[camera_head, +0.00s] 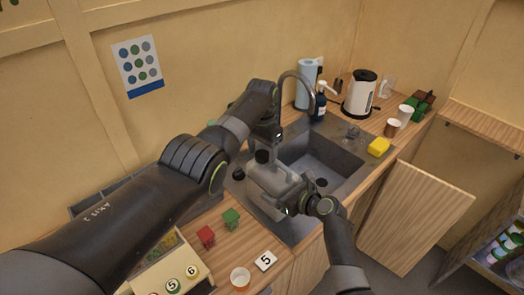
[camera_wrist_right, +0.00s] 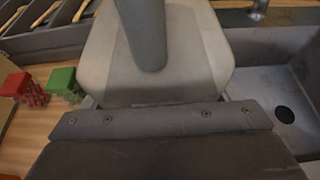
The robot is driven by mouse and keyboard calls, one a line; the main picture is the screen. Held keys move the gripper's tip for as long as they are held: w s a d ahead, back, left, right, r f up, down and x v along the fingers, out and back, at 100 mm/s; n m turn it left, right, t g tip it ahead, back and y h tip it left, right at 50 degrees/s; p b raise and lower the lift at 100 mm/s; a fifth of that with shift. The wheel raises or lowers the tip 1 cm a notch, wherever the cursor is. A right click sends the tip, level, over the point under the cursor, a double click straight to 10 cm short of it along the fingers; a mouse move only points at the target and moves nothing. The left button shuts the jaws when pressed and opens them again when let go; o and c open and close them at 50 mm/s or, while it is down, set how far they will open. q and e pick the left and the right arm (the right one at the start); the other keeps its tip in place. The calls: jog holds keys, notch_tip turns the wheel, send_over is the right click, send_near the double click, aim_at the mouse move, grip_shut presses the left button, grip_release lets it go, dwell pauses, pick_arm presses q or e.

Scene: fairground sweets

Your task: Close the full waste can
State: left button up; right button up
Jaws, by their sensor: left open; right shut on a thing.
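A pale grey, rounded box-like thing (camera_head: 270,183) is at the left side of the sink. I cannot tell whether it is the waste can or its lid, nor see any contents. My right gripper (camera_head: 298,195) is shut on its near right side. In the right wrist view the grey thing (camera_wrist_right: 100,65) fills the upper middle, with a darker grey cylinder (camera_wrist_right: 145,35) in front of or on it. My left gripper (camera_head: 266,145) is open and points down just above the far side of the grey thing. Its fingertips are partly hidden.
The sink basin (camera_head: 318,160) and arched tap (camera_head: 300,78) are close to both grippers. A yellow sponge (camera_head: 379,147) and kettle (camera_head: 360,95) are farther right.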

pick_arm(q)
notch_tip(320, 180, up, 12)
dwell(0.5)
pick_arm(e)
jog(key=o, duration=1.8)
jog(key=shift+s+d, duration=0.1)
pick_arm(q)
jog(key=shift+f+b, duration=0.9)
jog(key=shift+f, duration=0.05)
pick_arm(e)
jog(key=v, duration=1.7)
jog(key=shift+r, duration=0.1)
jog(key=shift+s+d, duration=0.1)
